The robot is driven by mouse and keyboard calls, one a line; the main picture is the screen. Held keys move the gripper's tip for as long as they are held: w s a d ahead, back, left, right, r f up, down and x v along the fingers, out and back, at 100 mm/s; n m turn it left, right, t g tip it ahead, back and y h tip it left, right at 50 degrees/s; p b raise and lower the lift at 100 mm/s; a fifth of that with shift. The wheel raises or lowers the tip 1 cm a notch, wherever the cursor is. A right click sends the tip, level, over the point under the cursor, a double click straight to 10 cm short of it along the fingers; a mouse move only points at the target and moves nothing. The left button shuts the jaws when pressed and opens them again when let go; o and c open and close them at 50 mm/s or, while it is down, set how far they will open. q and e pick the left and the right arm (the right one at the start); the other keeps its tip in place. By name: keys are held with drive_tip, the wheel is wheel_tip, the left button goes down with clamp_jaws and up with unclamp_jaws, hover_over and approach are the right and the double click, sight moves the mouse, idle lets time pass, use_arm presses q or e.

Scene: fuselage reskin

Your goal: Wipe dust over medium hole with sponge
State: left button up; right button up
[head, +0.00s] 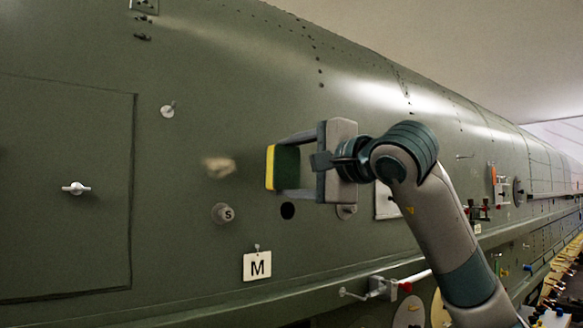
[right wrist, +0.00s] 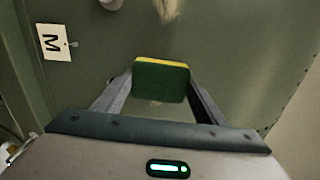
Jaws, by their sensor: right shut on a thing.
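My right gripper (head: 287,167) is shut on a sponge (head: 270,167), green with a yellow face. The sponge also shows between the fingers in the right wrist view (right wrist: 161,80). The yellow face is turned left, toward the green fuselage skin (head: 90,250). A pale tan dust smudge (head: 219,167) lies on the skin left of the sponge, apart from it in the picture; it also shows at the top of the right wrist view (right wrist: 167,9). A dark round hole (head: 288,210) is just below the gripper. My left gripper is out of view.
A white M tag (head: 257,266) hangs below the hole. A grey plug marked S (head: 222,213) sits below the dust. A panel with a silver latch (head: 76,188) is at the left. A rail with a red-tipped fitting (head: 385,287) runs below.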

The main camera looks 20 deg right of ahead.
sight(302, 171)
drive_tip(key=shift+x, duration=0.95)
idle(0.6)
drive_tip(key=d, duration=0.1)
drive_tip(key=w+d, duration=0.1)
drive_tip(key=d, duration=0.1)
drive_tip(key=shift+d, duration=0.35)
idle(0.5)
drive_tip(key=shift+w+d+p, duration=0.2)
drive_tip(key=shift+w+d, duration=0.2)
drive_tip(key=shift+d, duration=0.45)
drive_tip(key=shift+w+d+p, duration=0.15)
drive_tip(key=shift+w+d, duration=0.25)
drive_tip(key=shift+d, duration=0.45)
drive_tip(key=shift+a, duration=0.15)
drive_tip(key=shift+s+a+b, duration=0.2)
drive_tip(key=shift+a+b, duration=0.1)
drive_tip(key=shift+a, duration=0.1)
drive_tip(key=shift+s+a+b, duration=0.2)
drive_tip(key=shift+a, duration=0.45)
drive_tip(key=shift+s+a+b, duration=0.15)
drive_tip(key=shift+s+a, duration=0.1)
drive_tip(key=shift+a, duration=0.35)
